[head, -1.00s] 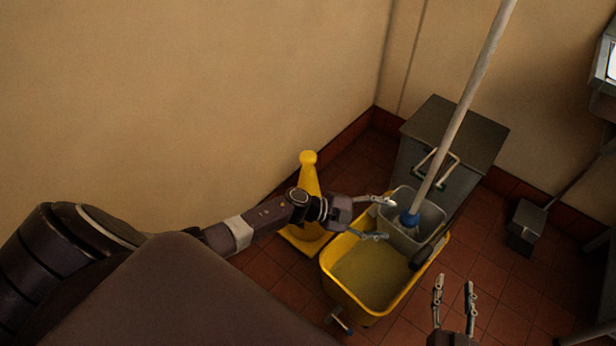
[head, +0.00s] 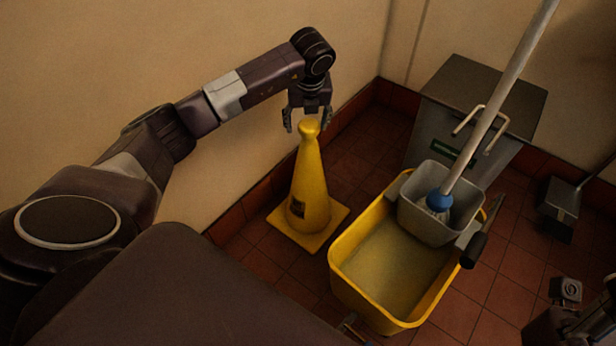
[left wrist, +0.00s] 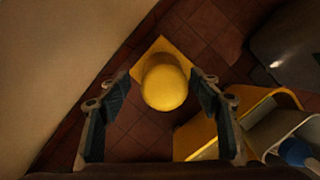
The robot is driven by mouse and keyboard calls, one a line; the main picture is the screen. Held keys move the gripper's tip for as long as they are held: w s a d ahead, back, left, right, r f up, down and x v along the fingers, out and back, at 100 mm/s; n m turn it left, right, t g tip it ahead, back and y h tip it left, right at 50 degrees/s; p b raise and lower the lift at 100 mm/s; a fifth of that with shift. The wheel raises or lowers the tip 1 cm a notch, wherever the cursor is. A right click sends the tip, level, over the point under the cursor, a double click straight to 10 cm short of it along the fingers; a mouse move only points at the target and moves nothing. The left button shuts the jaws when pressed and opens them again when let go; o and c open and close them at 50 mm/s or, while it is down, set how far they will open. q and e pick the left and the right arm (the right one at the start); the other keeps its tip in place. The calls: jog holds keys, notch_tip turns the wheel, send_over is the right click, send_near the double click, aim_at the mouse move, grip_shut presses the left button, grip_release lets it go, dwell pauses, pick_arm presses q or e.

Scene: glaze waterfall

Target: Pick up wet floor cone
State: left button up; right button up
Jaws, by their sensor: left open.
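The wet floor cone (head: 310,190) is yellow and stands upright on its square base on the floor near the wall. Its rounded top also shows from above in the left wrist view (left wrist: 165,85). My left gripper (head: 307,121) points down over the cone top. Its fingers are open, one on either side of the knob, with a visible gap on both sides in the left wrist view (left wrist: 162,100). My right gripper's fingers do not show; only dark parts of my right arm appear at the lower right of the head view.
A yellow mop bucket (head: 350,285) with a grey wringer (head: 415,195) and a mop (head: 500,100) stands right of the cone. A grey bin (head: 480,90) is behind it. The wall (head: 230,60) is close on the cone's left.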

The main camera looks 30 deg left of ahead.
pick_arm(q)
jog(key=b+x, duration=0.1)
jog(key=x, duration=0.1)
jog(key=b+x, duration=0.1)
jog(key=x, duration=0.1)
jog(key=d+b+x, duration=0.1)
jog(key=x, duration=0.1)
jog(key=shift+s+f, duration=0.15)
jog(key=shift+f, duration=0.2)
jog(key=shift+a+f+b, duration=0.2)
jog(key=shift+f+b, duration=0.15)
jog(key=shift+r, duration=0.1)
grip_shut()
